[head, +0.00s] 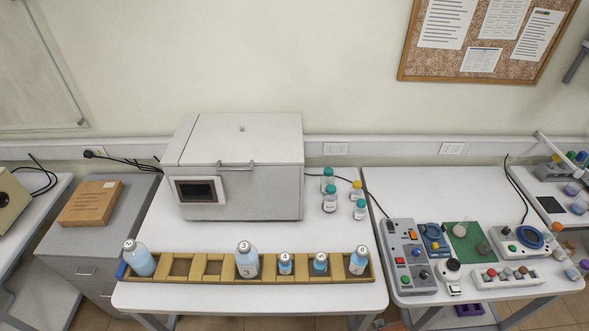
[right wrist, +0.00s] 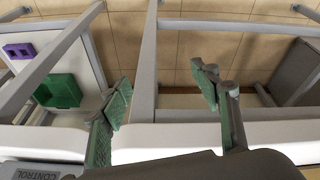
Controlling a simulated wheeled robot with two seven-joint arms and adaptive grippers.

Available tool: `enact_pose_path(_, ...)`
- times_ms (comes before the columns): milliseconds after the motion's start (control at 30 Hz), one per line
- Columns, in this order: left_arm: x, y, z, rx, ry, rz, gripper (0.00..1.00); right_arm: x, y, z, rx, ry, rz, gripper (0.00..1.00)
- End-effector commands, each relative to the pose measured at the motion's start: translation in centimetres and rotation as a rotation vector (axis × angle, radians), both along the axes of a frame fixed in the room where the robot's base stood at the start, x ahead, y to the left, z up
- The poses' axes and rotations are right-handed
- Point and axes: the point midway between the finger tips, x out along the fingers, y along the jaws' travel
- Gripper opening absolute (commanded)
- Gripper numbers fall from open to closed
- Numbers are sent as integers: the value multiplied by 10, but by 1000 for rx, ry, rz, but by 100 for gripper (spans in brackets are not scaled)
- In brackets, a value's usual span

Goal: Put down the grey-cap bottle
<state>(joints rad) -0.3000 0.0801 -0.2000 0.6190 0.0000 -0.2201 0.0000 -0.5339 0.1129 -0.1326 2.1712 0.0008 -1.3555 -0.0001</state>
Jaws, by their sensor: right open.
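Several bottles with blue liquid and greyish caps stand in a long yellow rack (head: 210,268) on the middle table in the head view. A large bottle (head: 246,262) marked 3 stands near the middle. Smaller bottles (head: 285,264), (head: 320,264) and one bottle (head: 358,262) at the right end stand beside it. I cannot tell which is the grey-cap bottle meant. My right gripper (right wrist: 163,88) is open and empty in the right wrist view, over the floor beside table legs. My left gripper is not in view.
A white box-shaped machine (head: 245,165) stands behind the rack. Several teal-cap bottles (head: 329,202) stand right of it. A control box (head: 406,262) and other devices fill the right table. Two slots left of the large bottle look empty. A green bin (right wrist: 58,92) lies below.

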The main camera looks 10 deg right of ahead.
Motion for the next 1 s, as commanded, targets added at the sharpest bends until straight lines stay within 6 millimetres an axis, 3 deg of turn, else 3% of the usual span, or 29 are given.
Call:
enact_pose_path(33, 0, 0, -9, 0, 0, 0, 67, 0, 1, -30, 3, 14, 3, 57)
enact_pose_path(167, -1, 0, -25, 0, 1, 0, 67, -4, 5, -109, 9, 40, 14, 57)
enact_pose_path(267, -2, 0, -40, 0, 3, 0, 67, -16, 8, -181, 13, 63, 24, 57)
enact_pose_path(400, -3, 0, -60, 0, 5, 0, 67, -45, 11, -274, 18, 96, 40, 57)
enact_pose_path(467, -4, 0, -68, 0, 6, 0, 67, -62, 12, -312, 21, 111, 46, 57)
enact_pose_path(600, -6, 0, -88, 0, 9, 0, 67, -111, 15, -390, 23, 146, 63, 57)
enact_pose_path(700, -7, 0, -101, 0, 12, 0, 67, -149, 15, -434, 26, 169, 74, 57)
enact_pose_path(800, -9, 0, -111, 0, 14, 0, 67, -185, 14, -465, 27, 188, 84, 57)
enact_pose_path(900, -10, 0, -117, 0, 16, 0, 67, -211, 12, -484, 27, 201, 91, 57)
enact_pose_path(1000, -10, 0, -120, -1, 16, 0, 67, -223, 12, -491, 27, 206, 94, 57)
